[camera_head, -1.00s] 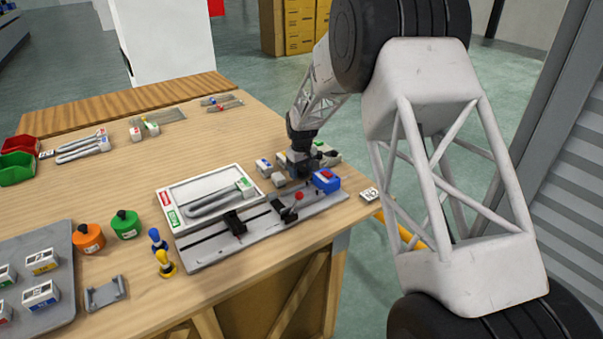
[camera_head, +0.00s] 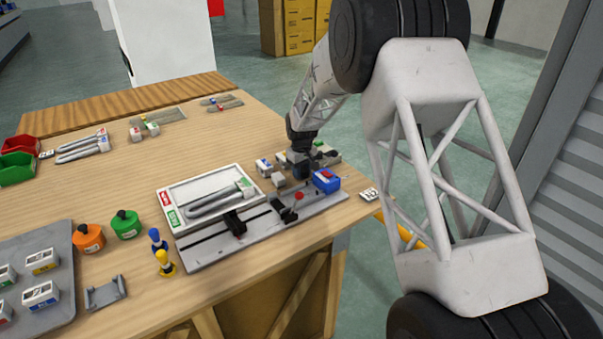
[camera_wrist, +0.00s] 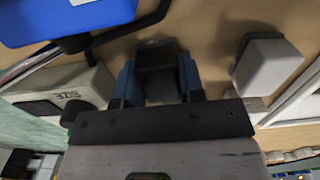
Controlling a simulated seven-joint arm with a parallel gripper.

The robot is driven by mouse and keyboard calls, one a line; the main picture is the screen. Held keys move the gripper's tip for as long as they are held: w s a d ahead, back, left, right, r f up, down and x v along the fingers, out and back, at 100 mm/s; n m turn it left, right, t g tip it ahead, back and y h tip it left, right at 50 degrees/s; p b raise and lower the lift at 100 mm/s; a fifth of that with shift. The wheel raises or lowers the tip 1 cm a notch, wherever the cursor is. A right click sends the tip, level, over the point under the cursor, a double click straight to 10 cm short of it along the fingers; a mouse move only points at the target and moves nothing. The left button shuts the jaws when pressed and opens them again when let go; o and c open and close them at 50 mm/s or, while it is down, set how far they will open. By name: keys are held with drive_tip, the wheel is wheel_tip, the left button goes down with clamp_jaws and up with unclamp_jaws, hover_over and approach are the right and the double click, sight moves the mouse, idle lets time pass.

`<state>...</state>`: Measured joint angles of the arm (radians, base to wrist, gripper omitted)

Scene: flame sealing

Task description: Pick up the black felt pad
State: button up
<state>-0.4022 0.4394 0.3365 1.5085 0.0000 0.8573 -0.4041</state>
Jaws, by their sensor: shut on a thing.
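The black felt pad (camera_wrist: 158,58) shows in the wrist view as a small dark block between the two blue fingers. My gripper (camera_wrist: 158,75) is shut on it, with a finger at each side. The pad is close above or on the wooden table; I cannot tell which. In the head view my gripper (camera_head: 300,168) is at the right end of the table, behind the blue box, and the pad cannot be made out there.
A blue box (camera_head: 327,181) on a grey rail fixture (camera_head: 325,203) stands close in front of my gripper. A pale grey block (camera_wrist: 267,66) is to the right in the wrist view, and a labelled grey case (camera_wrist: 65,95) to the left. A white-framed tray (camera_head: 205,178) lies further left.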

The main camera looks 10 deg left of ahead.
drive_tip(key=shift+r, duration=0.1)
drive_tip(key=shift+r, duration=4.9)
drive_tip(key=o, duration=0.4)
drive_tip(key=c, duration=0.4)
drive_tip(key=s+d, duration=0.1)
drive_tip(key=s, duration=0.7)
drive_tip(key=s+d, duration=0.1)
drive_tip(key=s, duration=0.3)
drive_tip(key=shift+s+d+f, duration=0.25)
drive_tip(key=shift+d+f, duration=0.05)
drive_tip(key=shift+f, duration=0.1)
